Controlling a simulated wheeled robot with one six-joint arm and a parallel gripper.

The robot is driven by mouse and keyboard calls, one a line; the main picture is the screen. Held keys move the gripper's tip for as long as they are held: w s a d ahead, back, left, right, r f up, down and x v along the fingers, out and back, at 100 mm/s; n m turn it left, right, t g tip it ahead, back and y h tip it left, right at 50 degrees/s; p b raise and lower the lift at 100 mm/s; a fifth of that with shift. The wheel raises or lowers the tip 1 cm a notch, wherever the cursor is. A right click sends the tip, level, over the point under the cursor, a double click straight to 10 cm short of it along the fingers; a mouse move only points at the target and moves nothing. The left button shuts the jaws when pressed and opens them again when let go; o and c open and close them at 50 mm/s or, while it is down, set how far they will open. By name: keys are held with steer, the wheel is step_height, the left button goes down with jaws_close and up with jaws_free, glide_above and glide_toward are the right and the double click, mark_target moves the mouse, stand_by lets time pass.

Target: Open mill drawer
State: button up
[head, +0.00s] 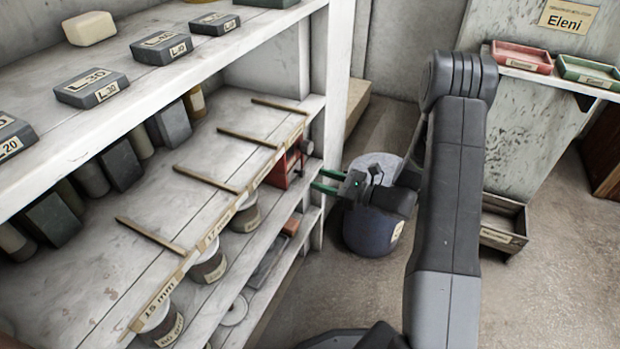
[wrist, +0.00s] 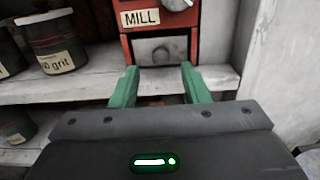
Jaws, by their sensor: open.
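The mill (wrist: 158,32) is a red box on a shelf, with a "MILL" label and a grey round part at its top right in the wrist view. Its drawer front (wrist: 160,51) is a grey plate below the label, and it looks closed.
A white shelf post (wrist: 220,35) stands close right of the mill. A jar labelled "grit" (wrist: 55,45) stands on its left. Below my gripper is a dark round bin (head: 372,232). Shelf boards (head: 230,150) run along the left; floor (head: 335,300) shows in front.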

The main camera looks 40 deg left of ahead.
mark_target(304, 173)
steer(key=shift+b+x, duration=0.3)
steer(key=shift+x, duration=1.95)
steer(key=shift+c, duration=0.2)
